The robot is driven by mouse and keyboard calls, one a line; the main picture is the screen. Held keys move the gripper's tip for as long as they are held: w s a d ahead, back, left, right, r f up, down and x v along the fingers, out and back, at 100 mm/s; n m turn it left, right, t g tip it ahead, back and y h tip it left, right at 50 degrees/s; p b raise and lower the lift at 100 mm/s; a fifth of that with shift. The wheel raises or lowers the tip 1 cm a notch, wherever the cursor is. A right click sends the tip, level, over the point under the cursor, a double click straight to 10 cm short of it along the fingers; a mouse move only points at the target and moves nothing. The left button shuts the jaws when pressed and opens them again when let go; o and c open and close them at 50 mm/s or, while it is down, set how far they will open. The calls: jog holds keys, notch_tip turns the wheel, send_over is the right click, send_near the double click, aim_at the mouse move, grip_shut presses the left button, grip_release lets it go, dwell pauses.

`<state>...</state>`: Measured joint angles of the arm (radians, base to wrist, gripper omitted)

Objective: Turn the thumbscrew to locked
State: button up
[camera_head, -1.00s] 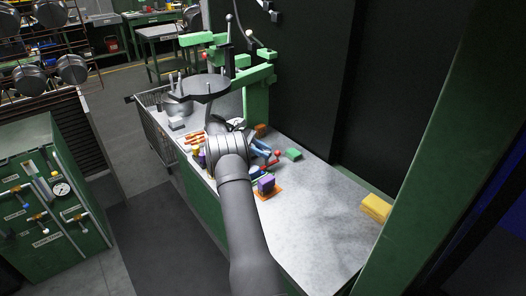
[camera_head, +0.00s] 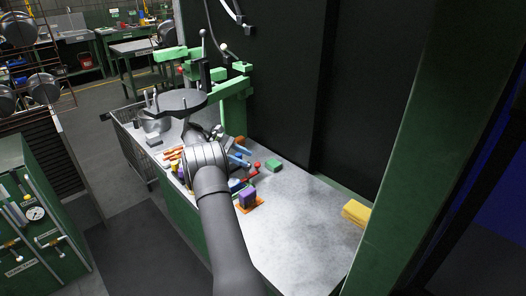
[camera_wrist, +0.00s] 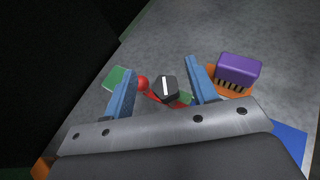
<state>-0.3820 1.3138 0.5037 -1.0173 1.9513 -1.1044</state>
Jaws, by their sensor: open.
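A dark knob with a white line across its top, which looks like the thumbscrew (camera_wrist: 166,88), sits between my two blue fingers in the wrist view. A red lever with a ball end (camera_wrist: 143,84) lies just behind and left of it. My gripper (camera_wrist: 161,69) is open, with one finger on each side of the knob and gaps showing beside it. I cannot tell how far above the knob the fingertips are. In the head view my arm hides the knob, and the red ball (camera_head: 257,164) shows beside my blue fingers.
A purple block (camera_wrist: 238,69) on an orange base stands close to the right finger. A green block (camera_wrist: 119,78) lies beyond the left finger. A yellow block (camera_head: 356,212) lies at the bench's right, and the bench (camera_head: 300,225) between is clear.

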jog(key=s+d+r, duration=0.4)
jog(key=d+r, duration=0.4)
jog(key=d, duration=0.2)
jog(key=shift+s+d, duration=0.25)
jog(key=shift+d, duration=0.15)
jog(key=s+a+f+n+t+y, duration=0.2)
jog(key=s+a+n+t+y, duration=0.2)
jog(key=s+a+n+t, duration=0.4)
jog(key=s+a+f+n+t+y, duration=0.25)
jog(key=a+n+t, duration=0.35)
jog(key=a, duration=0.3)
jog(key=shift+y, duration=0.45)
jog(key=x, duration=1.6)
jog(key=shift+w+d, duration=0.1)
jog(key=shift+d, duration=0.05)
jog(key=shift+c, duration=0.2)
jog(key=c, duration=0.9)
